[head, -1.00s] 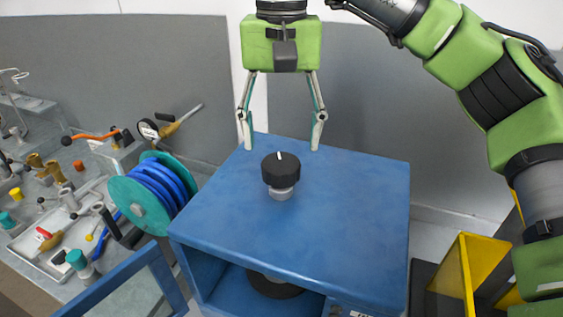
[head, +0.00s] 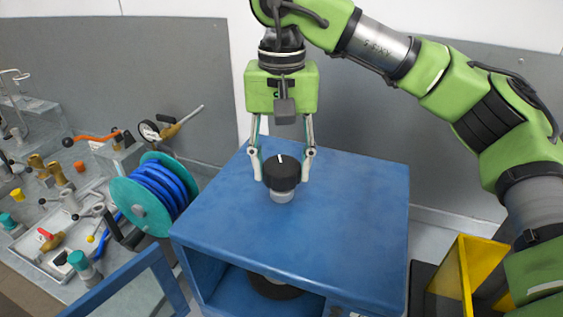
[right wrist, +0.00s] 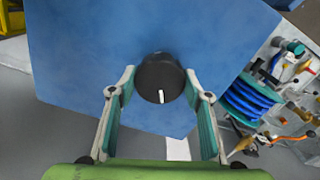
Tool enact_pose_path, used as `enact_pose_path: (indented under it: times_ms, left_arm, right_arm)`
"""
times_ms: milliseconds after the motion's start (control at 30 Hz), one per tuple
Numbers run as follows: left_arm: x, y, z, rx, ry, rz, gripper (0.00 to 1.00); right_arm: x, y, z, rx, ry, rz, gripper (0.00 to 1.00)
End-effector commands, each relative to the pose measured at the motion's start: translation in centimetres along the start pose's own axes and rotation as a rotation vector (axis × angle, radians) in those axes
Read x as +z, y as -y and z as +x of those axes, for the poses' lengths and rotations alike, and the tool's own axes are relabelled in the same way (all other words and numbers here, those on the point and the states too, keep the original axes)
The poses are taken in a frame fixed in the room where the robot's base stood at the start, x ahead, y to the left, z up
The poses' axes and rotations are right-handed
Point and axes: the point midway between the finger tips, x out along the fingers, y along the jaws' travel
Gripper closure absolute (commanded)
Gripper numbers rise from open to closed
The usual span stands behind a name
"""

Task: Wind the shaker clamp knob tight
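The black clamp knob (head: 281,172) with a white mark on top stands on a light grey collar (head: 282,196) on top of the blue shaker cabinet (head: 345,215). My right gripper (head: 282,180) is open and points down, with one finger on each side of the knob. In the right wrist view the knob (right wrist: 160,77) lies just ahead of and between the open fingertips (right wrist: 163,94), with a gap visible on both sides. The white mark points toward the gripper there. My left gripper is not in view.
A teal reel with blue hose (head: 155,193) stands left of the cabinet, beside a bench of tools and fittings (head: 55,200). A blue open door frame (head: 130,280) juts out at front left. A yellow bin (head: 465,275) is at right. The cabinet top around the knob is clear.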

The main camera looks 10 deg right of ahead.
Motion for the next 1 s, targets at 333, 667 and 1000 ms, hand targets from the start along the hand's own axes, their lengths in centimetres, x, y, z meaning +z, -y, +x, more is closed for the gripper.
enact_pose_path:
  times_ms: [333,667,1000]
  left_arm:
    - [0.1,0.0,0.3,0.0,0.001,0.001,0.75]
    - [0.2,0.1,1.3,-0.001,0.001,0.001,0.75]
    - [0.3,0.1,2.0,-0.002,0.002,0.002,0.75]
  right_arm:
    - [0.0,0.1,0.1,-0.001,0.001,0.058,0.76]
    - [0.0,0.1,0.2,-0.001,0.001,0.298,0.76]
    - [-0.1,0.2,0.1,-0.002,0.001,0.623,0.76]
